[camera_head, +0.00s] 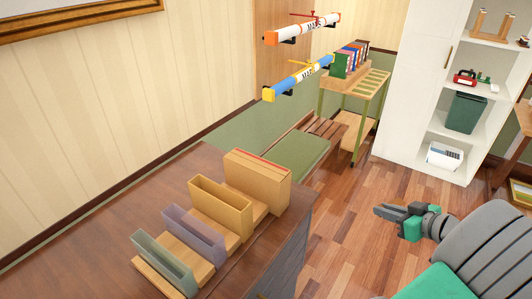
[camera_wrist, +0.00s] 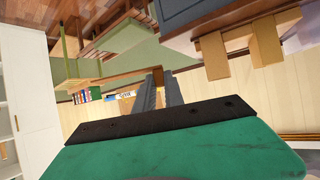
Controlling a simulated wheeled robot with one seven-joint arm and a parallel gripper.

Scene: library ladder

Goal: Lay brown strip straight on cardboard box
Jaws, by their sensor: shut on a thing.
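A tan cardboard box (camera_head: 262,188) stands at the far end of a row on the dark brown table, with a thin red line along its top. My gripper (camera_head: 382,210) is at the right of the head view, over the wood floor and well apart from the box. In the wrist view, my dark fingers (camera_wrist: 160,92) are close together on a small brown piece, the brown strip (camera_wrist: 157,76). Most of the strip is hidden by the fingers, and its full length and tilt cannot be told. In the head view I cannot make the strip out.
Beside the box stand tan (camera_head: 220,200), purple (camera_head: 192,232) and grey-green (camera_head: 160,262) open holders on the table (camera_head: 100,220). A green-cushioned bench (camera_head: 295,160) lies behind. A white shelf (camera_head: 410,90) stands at right. Open floor (camera_head: 340,235) separates gripper and table.

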